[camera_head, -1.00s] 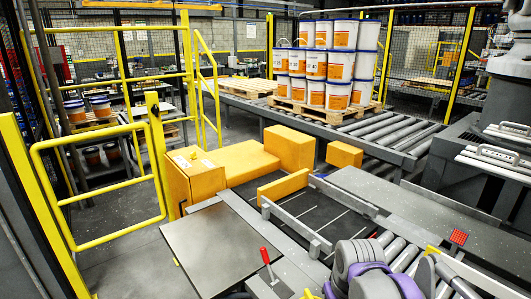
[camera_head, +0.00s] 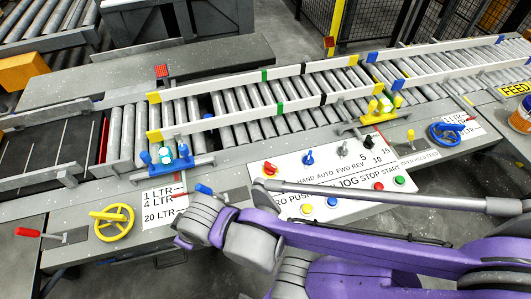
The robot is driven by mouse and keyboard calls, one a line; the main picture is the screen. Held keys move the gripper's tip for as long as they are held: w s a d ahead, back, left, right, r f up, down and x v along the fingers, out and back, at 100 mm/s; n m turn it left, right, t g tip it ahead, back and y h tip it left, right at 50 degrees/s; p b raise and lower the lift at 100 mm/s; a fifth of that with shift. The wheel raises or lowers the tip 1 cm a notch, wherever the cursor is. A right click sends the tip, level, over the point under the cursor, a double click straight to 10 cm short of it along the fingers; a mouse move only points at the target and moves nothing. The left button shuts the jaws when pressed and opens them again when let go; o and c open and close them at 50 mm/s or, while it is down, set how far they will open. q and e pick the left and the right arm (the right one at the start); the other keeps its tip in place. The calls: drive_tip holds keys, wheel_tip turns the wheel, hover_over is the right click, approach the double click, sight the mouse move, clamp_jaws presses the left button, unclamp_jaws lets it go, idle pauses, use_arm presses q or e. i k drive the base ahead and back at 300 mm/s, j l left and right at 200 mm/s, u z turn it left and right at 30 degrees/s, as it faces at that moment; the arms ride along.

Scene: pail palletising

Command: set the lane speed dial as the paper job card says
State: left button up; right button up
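A white control panel (camera_head: 335,180) lies on the grey bench in the middle. A small black knob (camera_head: 367,141) is at its upper right, near the printed numbers 5, 10 and 15; it looks like the speed dial. Its pointer is too small to read. I cannot make out a paper job card. My purple and grey arm reaches in from the right and crosses the panel's lower edge, covering part of its lettering. No gripper fingers show in this view, and no hand touches the black knob.
Red, blue and grey switches and several coloured buttons share the panel. A yellow handwheel (camera_head: 112,222) and a red-handled lever (camera_head: 28,232) are at left, a blue handwheel (camera_head: 446,132) at right. Roller lanes with white guide rails (camera_head: 280,76) run behind.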

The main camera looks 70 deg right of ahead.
sight(369, 144)
drive_tip(key=z, duration=3.2)
drive_tip(key=i+u, duration=0.35)
drive_tip(key=i+l+u, duration=0.2)
drive_tip(key=i+u, duration=0.15)
